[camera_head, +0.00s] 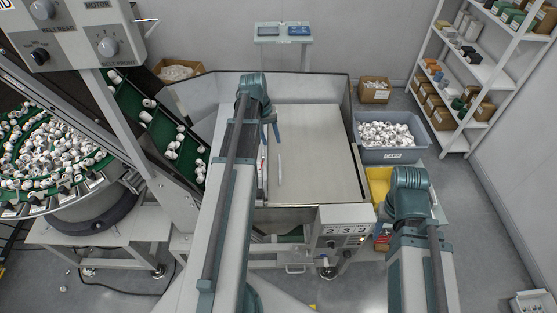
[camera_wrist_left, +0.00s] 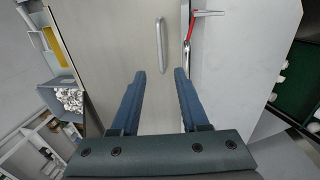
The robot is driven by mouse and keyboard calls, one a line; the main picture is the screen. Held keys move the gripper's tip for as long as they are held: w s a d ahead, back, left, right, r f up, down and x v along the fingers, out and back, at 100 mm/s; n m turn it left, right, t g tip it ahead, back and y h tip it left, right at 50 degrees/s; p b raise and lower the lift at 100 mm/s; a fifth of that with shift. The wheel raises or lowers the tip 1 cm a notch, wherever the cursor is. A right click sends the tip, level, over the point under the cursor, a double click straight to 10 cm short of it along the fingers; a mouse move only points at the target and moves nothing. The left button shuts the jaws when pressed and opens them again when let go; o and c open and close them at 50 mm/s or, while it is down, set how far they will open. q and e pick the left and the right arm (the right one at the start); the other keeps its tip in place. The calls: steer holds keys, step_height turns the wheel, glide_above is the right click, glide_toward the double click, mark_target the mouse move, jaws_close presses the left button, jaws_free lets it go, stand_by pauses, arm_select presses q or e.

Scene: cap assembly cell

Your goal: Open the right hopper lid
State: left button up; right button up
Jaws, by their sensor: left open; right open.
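The hopper lid (camera_head: 325,155) is a flat light metal panel lying shut across the hopper, between grey side walls. A slim upright bar handle (camera_head: 280,166) stands on its left part; the handle also shows in the left wrist view (camera_wrist_left: 160,45). My left gripper (camera_head: 272,127) is over the lid's left part, near the handle's far end. In the left wrist view its two blue fingers (camera_wrist_left: 161,82) are apart with nothing between them, and the handle lies beyond the tips. My right gripper (camera_head: 386,211) is mostly hidden under its wrist, right of the hopper by a yellow bin.
A grey crate of white caps (camera_head: 390,137) stands right of the hopper, with the yellow bin (camera_head: 378,184) in front. A red-handled part (camera_wrist_left: 190,28) lies along the lid's left edge. A green chute (camera_head: 160,130) and shelves (camera_head: 480,70) flank the cell.

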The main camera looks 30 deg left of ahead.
mark_target(280, 166)
arm_select(q)
steer(key=f+b, duration=0.4)
steer(key=w+d+f+b, duration=0.1)
steer(key=f+b, duration=0.3)
steer(key=f, duration=0.1)
steer(key=d+f+b, duration=0.1)
steer(key=f+b, duration=0.3)
steer(key=b, duration=0.1)
steer(key=shift+w+d+f, duration=0.1)
steer(key=shift+w+f, duration=0.15)
steer(key=shift+r, duration=0.1)
jaws_close()
stand_by(0.9)
